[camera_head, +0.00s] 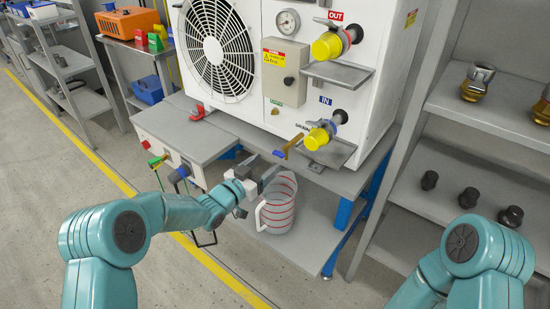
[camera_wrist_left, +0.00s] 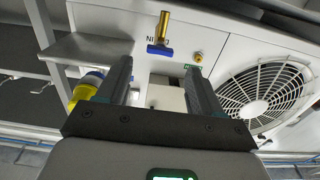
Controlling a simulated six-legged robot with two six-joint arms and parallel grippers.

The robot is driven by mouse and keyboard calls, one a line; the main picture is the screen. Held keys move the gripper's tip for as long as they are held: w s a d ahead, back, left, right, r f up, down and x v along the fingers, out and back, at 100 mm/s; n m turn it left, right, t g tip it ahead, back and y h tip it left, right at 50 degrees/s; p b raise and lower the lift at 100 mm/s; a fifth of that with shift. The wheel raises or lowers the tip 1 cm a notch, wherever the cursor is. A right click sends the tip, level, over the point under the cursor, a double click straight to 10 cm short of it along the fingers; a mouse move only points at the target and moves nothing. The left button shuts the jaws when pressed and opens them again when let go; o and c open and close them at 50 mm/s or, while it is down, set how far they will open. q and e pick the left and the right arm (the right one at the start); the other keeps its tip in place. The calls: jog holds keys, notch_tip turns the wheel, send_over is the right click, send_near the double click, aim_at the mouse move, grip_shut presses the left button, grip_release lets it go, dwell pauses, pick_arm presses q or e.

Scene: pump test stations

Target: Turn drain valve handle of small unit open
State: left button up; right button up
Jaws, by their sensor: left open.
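The drain valve (camera_head: 293,143) sits low on the front of the white unit (camera_head: 255,20), a brass spout with a blue handle (camera_head: 279,153). In the left wrist view the blue handle (camera_wrist_left: 160,50) lies across the brass spout (camera_wrist_left: 163,27), like a T, beside a partly hidden label. My left gripper (camera_head: 268,178) is just below and in front of the valve. In the left wrist view its open fingers (camera_wrist_left: 157,68) have the handle beyond and between their tips, apparently untouched. My right gripper is outside the view; only part of that arm shows.
A clear jug with red stripes (camera_head: 281,208) stands on the lower shelf (camera_head: 255,235), close under my left gripper. Yellow-capped ports (camera_head: 326,46) and grey trays (camera_head: 338,74) jut from the unit at right. A small bench with coloured handles (camera_head: 185,138) stands at left.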

aim_at(277, 155)
pick_arm(q)
jog(key=x, duration=0.5)
jog(key=shift+w+d, duration=0.25)
jog(key=c, duration=1.1)
